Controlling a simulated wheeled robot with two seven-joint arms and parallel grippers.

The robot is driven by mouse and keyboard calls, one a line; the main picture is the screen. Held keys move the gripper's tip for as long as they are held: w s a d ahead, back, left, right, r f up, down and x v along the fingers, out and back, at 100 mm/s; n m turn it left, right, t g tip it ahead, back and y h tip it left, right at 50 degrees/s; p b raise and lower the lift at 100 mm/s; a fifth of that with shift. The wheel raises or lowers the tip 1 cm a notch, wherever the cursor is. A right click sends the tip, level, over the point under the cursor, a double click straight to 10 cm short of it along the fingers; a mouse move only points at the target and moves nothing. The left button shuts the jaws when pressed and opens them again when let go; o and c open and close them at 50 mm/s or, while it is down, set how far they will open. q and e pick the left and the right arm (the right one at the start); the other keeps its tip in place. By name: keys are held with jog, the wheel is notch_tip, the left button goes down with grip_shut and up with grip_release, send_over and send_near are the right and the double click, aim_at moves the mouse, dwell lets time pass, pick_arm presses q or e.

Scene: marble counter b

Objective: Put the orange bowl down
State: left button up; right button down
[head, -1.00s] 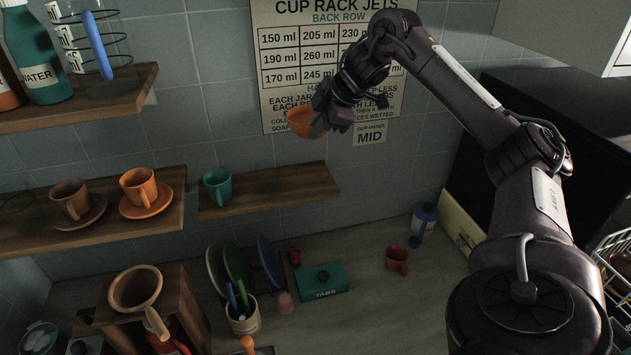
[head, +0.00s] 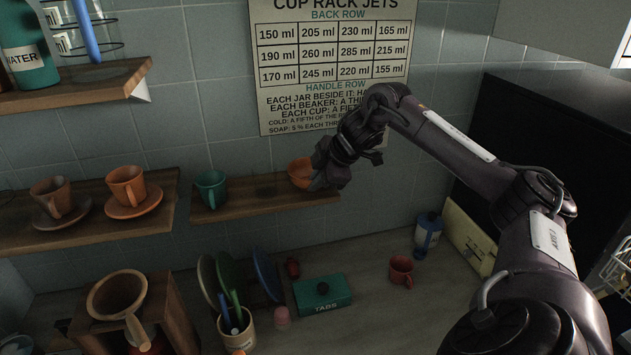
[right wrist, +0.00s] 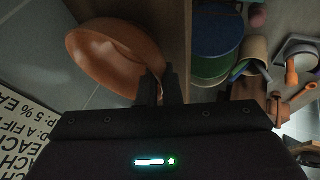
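The orange bowl (head: 301,172) is at the right part of the short wooden shelf (head: 245,197), to the right of a teal cup (head: 211,188). I cannot tell whether its base rests on the shelf or hangs just above it. My right gripper (head: 318,178) is at the bowl's right side. In the right wrist view, the bowl (right wrist: 110,55) fills the upper left, and the fingers (right wrist: 161,88) are close together with its rim between them. My left gripper is not in view.
An orange cup (head: 127,186) on a saucer and a brown cup (head: 51,196) stand on the left shelf. A measurement poster (head: 335,70) hangs above. Below, the counter holds a teal box (head: 322,295), a red mug (head: 401,270) and a utensil pot (head: 237,332).

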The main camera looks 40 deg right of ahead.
jog(key=c, duration=2.1)
grip_release()
jog(key=o, duration=0.5)
jog(key=shift+r, duration=0.2)
jog(key=shift+s+r+b, duration=0.2)
jog(key=shift+s+b, duration=0.05)
jog(key=shift+b, duration=0.05)
jog(key=v, duration=1.1)
